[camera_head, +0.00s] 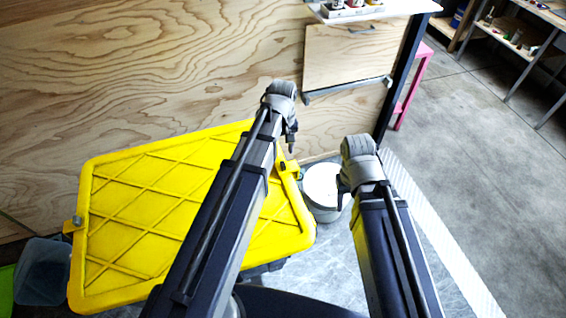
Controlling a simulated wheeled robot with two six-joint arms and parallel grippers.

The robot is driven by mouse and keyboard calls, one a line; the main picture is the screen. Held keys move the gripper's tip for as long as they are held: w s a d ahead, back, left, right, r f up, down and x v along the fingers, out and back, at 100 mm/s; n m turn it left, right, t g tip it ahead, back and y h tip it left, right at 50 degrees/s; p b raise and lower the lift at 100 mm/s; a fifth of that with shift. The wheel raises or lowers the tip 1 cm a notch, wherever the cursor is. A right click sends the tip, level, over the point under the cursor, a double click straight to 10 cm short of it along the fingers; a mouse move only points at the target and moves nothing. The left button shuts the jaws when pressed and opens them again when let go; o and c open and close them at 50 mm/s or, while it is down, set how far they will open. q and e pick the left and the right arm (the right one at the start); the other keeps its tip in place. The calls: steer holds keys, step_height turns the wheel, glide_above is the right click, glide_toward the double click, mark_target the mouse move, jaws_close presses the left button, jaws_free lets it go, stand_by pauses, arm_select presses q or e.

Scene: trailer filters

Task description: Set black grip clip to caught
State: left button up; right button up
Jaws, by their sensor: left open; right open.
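A yellow ribbed lid (140,220) lies on a box at the left. On its right edge a yellow tab carries a small black piece (283,168), which looks like the black grip clip. It is too small to tell whether it is caught or loose. My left gripper (291,146) is open, pointing down just above and beside this tab in the picture. I cannot tell if it touches it. My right gripper (343,192) is open to the right, over the white bucket's edge in the picture, and appears empty. My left arm covers part of the lid.
A white bucket (322,186) stands right of the lid, against the plywood wall (150,70). A clear bin (42,272) is at the far left. A pink stool (412,85) and shelves stand at the back right. The concrete floor at right is free.

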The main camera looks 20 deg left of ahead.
mark_target(283, 164)
arm_select(q)
steer(key=shift+f+b, duration=3.35)
steer(key=shift+f, duration=0.25)
jaws_close()
